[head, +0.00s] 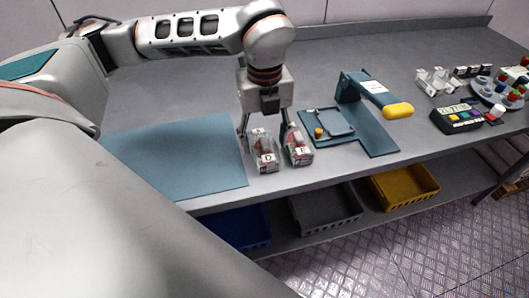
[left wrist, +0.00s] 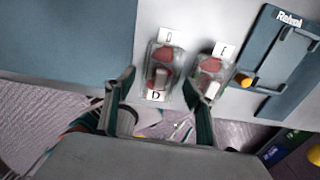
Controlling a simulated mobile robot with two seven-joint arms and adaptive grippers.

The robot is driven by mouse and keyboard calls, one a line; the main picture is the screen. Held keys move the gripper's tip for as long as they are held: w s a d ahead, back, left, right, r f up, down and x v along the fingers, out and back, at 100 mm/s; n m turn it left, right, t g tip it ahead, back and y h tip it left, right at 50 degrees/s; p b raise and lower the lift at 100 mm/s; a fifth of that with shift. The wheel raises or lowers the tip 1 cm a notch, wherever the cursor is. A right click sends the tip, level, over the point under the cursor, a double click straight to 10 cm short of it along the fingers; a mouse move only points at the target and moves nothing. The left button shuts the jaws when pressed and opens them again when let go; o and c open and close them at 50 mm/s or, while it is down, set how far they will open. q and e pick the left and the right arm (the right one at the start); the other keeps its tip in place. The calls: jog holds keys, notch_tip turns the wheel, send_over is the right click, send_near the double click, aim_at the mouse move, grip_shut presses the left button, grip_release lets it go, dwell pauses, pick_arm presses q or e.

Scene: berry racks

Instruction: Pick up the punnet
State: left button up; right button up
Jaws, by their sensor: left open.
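A clear punnet labelled D (head: 264,156) with red contents stands on the grey bench. A second clear punnet (head: 298,148) stands just right of it; its letter looks like E or F. Both also show in the left wrist view, the D punnet (left wrist: 160,70) at the centre and the other punnet (left wrist: 211,72) to its right. My left gripper (head: 264,136) is open and points down at the D punnet. In the left wrist view its fingers (left wrist: 160,78) lie on either side of the D punnet, the right one near the gap between punnets. My right gripper is out of view.
A blue mat (head: 180,152) lies left of the punnets. A blue press-like fixture with a yellow handle (head: 397,110) stands to the right. A scale-like device (head: 458,118) and small jars are farther right. Blue, grey and yellow crates (head: 404,188) sit on the lower shelf.

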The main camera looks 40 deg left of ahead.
pick_arm(q)
jog(key=shift+f, duration=1.05)
jog(key=c, duration=1.1)
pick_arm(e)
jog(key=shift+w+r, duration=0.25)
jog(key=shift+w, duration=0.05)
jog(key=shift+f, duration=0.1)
pick_arm(q)
notch_tip(320, 180, up, 20)
jog(key=p, duration=0.1)
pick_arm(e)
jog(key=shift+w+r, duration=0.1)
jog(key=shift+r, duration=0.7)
